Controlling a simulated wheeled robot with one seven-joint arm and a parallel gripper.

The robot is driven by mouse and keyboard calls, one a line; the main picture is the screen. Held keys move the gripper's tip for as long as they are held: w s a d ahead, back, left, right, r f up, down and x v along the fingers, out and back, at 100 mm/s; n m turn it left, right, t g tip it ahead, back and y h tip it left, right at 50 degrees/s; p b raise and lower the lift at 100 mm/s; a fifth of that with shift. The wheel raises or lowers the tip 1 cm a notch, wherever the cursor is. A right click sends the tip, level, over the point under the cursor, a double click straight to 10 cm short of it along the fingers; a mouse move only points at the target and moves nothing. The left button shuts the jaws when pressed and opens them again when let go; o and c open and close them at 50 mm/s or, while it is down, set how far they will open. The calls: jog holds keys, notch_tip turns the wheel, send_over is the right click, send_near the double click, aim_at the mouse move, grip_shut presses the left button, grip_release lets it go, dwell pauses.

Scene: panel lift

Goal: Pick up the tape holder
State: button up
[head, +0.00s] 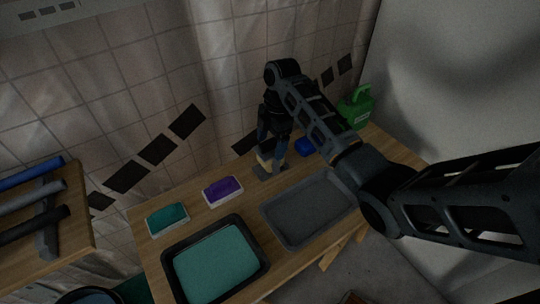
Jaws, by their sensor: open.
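A small dark grey piece with a flat base (270,174), which looks like the tape holder, stands on the wooden table near its back edge. A pale tan part shows just above the base, but I cannot tell whether it belongs to the holder. My gripper (270,157) points down right at this piece, coming from above. It is open. My wrist and hand hide much of the piece, so I cannot tell whether the fingers are around it or touching it.
On the table (152,255) are a teal-filled tray (215,262), an empty grey tray (308,207), a small teal box (167,218), a purple box (222,190), a blue object (304,147) and a green canister (357,108). A tiled wall stands close behind. Rolls lie on a left shelf.

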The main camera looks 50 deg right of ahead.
jog(key=shift+a+f, duration=0.2)
jog(key=shift+f, duration=1.25)
jog(key=shift+c, duration=0.2)
jog(key=shift+w+r, duration=0.1)
jog(key=c, duration=0.9)
jog(key=shift+c, duration=0.2)
notch_tip(320, 180, up, 4)
jog(key=shift+r, duration=0.1)
jog(key=s+d+r+p, duration=0.3)
jog(key=s+d+r, duration=0.3)
jog(key=s+d, duration=0.2)
jog(key=shift+s+r, duration=0.25)
jog(key=shift+r, duration=0.1)
